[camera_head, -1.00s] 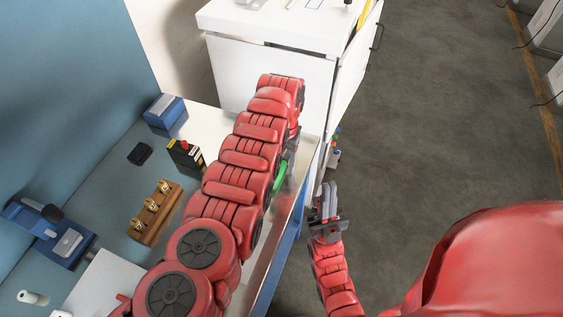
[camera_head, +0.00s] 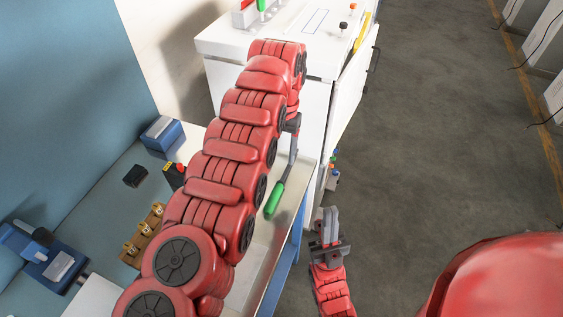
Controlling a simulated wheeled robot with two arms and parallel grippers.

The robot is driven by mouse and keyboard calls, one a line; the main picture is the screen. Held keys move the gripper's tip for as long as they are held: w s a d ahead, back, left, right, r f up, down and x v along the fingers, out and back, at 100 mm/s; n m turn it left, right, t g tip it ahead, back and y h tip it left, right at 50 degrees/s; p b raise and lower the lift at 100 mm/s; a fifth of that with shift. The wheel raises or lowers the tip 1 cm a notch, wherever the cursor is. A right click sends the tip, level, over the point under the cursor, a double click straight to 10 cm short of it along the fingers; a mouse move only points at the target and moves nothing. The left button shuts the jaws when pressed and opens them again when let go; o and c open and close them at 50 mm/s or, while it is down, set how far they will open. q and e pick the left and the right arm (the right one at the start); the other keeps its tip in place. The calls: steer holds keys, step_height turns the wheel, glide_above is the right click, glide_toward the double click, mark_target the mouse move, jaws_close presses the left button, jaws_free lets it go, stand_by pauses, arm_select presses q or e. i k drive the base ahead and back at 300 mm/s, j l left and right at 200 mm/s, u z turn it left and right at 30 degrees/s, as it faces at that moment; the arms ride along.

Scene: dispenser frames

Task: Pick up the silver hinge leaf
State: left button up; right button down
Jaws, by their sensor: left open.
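I cannot pick out the silver hinge leaf for certain; a pale silvery plate (camera_head: 60,265) shows on the blue device at the far left, but I cannot tell what it is. My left arm crosses the bench and hides much of it. My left gripper (camera_head: 293,138) is open and partly hidden beside the arm's far end, above the bench's right edge. A green-handled tool (camera_head: 275,199) shows just below it; I cannot tell whether they touch. My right gripper (camera_head: 329,219) is over the floor, right of the bench; its fingers look close together.
On the bench (camera_head: 118,178) are a blue box (camera_head: 162,134), a small black block (camera_head: 135,176), a black-and-yellow box (camera_head: 173,176) and a wooden holder (camera_head: 140,246) with brass pieces. A white cabinet (camera_head: 225,44) stands behind. Open floor (camera_head: 430,130) lies to the right.

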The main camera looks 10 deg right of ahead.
mark_target(62, 262)
steer(key=k+l, duration=0.15)
steer(key=k, duration=0.35)
steer(key=k+l, duration=0.15)
steer(key=k, duration=0.35)
steer(key=k+l, duration=0.2)
steer(key=k, duration=0.25)
